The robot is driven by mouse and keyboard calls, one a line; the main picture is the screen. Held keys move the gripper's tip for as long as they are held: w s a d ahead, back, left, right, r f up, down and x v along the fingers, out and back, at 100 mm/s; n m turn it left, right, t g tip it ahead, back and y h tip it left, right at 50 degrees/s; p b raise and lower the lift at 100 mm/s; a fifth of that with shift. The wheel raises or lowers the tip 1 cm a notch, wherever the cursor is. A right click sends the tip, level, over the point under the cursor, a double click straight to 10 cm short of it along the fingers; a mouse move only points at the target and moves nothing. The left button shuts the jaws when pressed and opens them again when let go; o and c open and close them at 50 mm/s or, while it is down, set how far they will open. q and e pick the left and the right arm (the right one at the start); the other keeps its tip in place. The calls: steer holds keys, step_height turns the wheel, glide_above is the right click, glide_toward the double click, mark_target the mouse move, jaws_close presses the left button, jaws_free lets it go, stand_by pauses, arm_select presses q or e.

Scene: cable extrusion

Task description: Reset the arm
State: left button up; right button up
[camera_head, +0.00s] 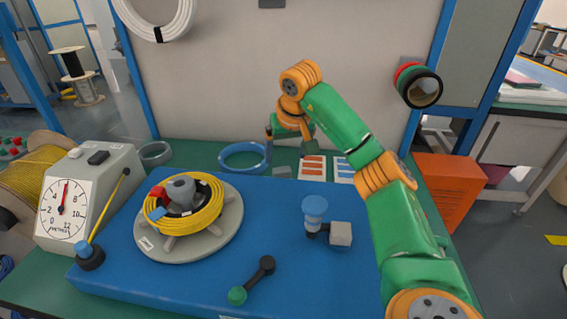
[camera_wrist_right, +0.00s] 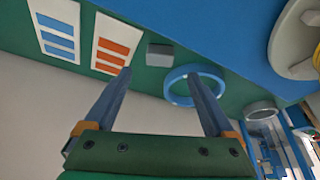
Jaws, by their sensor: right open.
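My right arm comes in from the lower right in the head view, green with orange joints. Its gripper (camera_head: 288,145) is raised near the back edge of the bench, in front of the grey wall panel. In the right wrist view the two fingers (camera_wrist_right: 162,92) stand wide apart with nothing between them. The blue ring (camera_wrist_right: 192,84) shows beyond the fingers, close to one fingertip in the picture. I cannot tell how far the gripper is from it. My left gripper does not show.
The blue board (camera_head: 350,285) carries a yellow cable coil (camera_head: 212,216) on a round grey base, a blue-topped fitting (camera_head: 315,208) and a green-ended lever (camera_head: 252,281). A dial meter (camera_head: 66,209) stands left. An orange bin (camera_head: 447,190) stands right. The blue ring (camera_head: 244,157) lies behind the board.

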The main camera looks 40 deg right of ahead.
steer(key=shift+v, duration=1.8)
steer(key=shift+r+p, duration=0.1)
steer(key=shift+p, duration=0.2)
